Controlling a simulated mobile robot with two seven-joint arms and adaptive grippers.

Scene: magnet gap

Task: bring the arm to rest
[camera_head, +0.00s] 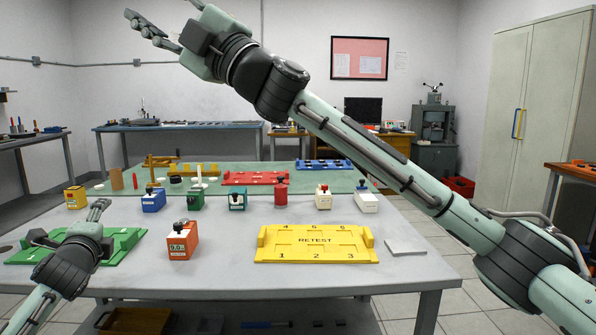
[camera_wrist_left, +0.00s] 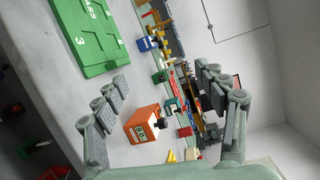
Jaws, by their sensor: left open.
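My left gripper (camera_head: 99,208) reaches in from the lower left of the head view, above the green board (camera_head: 128,240) on the near table. Its fingers also show in the left wrist view (camera_wrist_left: 160,76), spread apart and empty. The orange block (camera_wrist_left: 143,124) appears between them there, but it stands on the table beyond the fingertips. In the head view this orange block (camera_head: 182,240), marked 9.0, stands to the right of the left gripper, apart from it. My right arm crosses from the right edge, with its gripper (camera_head: 155,30) raised at the top, partly cut off; its opening is unclear.
A yellow RETEST tray (camera_head: 315,257) and a pale flat plate (camera_head: 405,247) lie on the grey table. A row of small blocks, including a blue one (camera_head: 153,200) and a red one (camera_head: 281,195), stands behind. A tall cabinet (camera_head: 530,110) is at the right.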

